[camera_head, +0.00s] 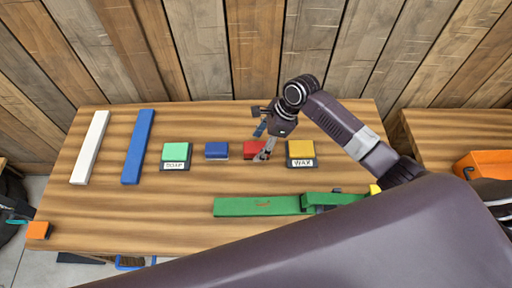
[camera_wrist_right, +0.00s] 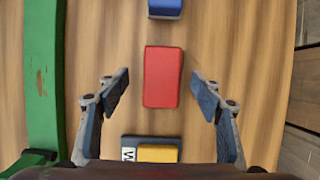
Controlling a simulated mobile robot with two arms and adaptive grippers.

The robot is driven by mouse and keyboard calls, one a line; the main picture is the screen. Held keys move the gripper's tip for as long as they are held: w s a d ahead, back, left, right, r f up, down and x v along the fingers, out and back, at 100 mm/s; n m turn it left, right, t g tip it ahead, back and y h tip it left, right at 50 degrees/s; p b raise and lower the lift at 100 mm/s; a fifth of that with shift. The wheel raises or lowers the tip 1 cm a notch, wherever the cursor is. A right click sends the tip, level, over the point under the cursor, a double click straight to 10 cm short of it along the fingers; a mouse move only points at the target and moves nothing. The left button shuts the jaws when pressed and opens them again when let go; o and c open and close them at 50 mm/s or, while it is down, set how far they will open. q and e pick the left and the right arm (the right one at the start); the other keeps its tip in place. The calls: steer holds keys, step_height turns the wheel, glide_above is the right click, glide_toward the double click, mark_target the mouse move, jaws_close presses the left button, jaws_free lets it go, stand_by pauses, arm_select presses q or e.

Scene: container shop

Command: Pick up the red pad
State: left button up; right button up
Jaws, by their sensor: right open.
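The red pad (camera_head: 250,148) lies flat on the wooden table, between a blue pad (camera_head: 217,150) and a yellow block on a dark base labelled WAX (camera_head: 301,150). In the head view my right gripper (camera_head: 263,142) is over the red pad and partly covers its right side. In the right wrist view the red pad (camera_wrist_right: 163,77) lies between the two spread fingers of my right gripper (camera_wrist_right: 160,80), with a gap on each side. The right gripper is open and empty. My left gripper does not clearly show.
A green block on a SOAP base (camera_head: 175,154), a blue bar (camera_head: 138,146) and a white bar (camera_head: 90,146) lie to the left. A long green piece (camera_head: 255,206) lies nearer the front. A plank wall (camera_head: 235,50) stands behind the table.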

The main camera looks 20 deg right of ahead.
mark_target(256, 147)
steer(key=x, duration=0.2)
steer(key=shift+w+a+f, duration=0.1)
steer(key=shift+w+f, duration=0.1)
steer(key=shift+f, duration=0.1)
steer(key=c, duration=1.3)
arm_select(q)
steer(key=shift+w+r, duration=0.2)
steer(key=shift+w, duration=0.7)
arm_select(e)
steer(key=shift+r, duration=0.15)
steer(key=shift+r, duration=0.25)
arm_select(q)
steer(key=shift+w+f+b, duration=0.25)
steer(key=shift+f+b, duration=0.4)
steer(key=shift+f, duration=0.05)
arm_select(e)
step_height(256, 147, up, 19)
steer(key=shift+r, duration=0.2)
arm_select(q)
steer(key=shift+d, duration=0.1)
